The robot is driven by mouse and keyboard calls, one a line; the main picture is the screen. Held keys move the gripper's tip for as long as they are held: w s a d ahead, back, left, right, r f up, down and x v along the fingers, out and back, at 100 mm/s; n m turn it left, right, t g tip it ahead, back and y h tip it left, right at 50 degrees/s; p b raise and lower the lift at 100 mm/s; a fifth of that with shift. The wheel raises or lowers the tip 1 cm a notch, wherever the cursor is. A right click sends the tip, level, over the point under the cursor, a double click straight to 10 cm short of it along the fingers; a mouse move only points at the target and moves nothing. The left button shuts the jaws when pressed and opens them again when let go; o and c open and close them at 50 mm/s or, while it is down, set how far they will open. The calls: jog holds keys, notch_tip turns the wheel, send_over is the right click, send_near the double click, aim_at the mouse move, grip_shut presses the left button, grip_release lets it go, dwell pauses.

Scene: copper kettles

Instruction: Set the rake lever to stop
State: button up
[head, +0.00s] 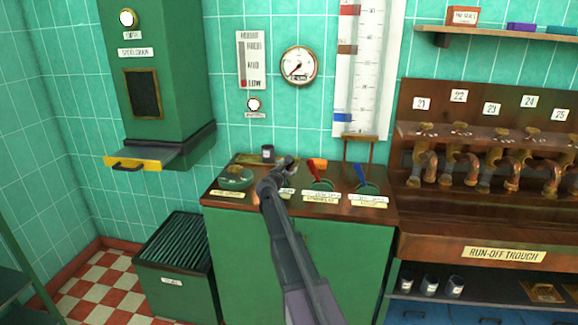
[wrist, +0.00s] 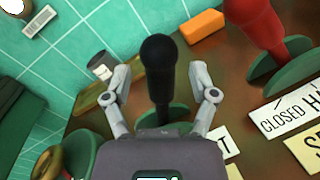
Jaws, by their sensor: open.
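A lever with a black grip (wrist: 158,85) stands on a green round base between my fingers in the wrist view. Its name plate is mostly covered, so I cannot read whether it is the rake lever or which setting it has. My gripper (wrist: 159,76) is open, with one finger on each side of the black grip and a gap to both. In the head view my gripper (head: 285,164) is over the console top (head: 221,195) and hides this lever. A red lever (wrist: 256,25) stands to its right, and also shows in the head view (head: 315,172).
A blue lever (head: 361,176) stands further right. An orange block (wrist: 203,24) and a dark cup (wrist: 100,65) sit behind the black grip. A green dial (head: 236,177) is at the console's left. The tiled wall with a gauge (head: 298,66) rises behind.

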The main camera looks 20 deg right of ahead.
jog(key=shift+w+d, duration=0.5)
jog(key=shift+d, duration=0.05)
grip_shut()
jog(key=shift+d, duration=0.25)
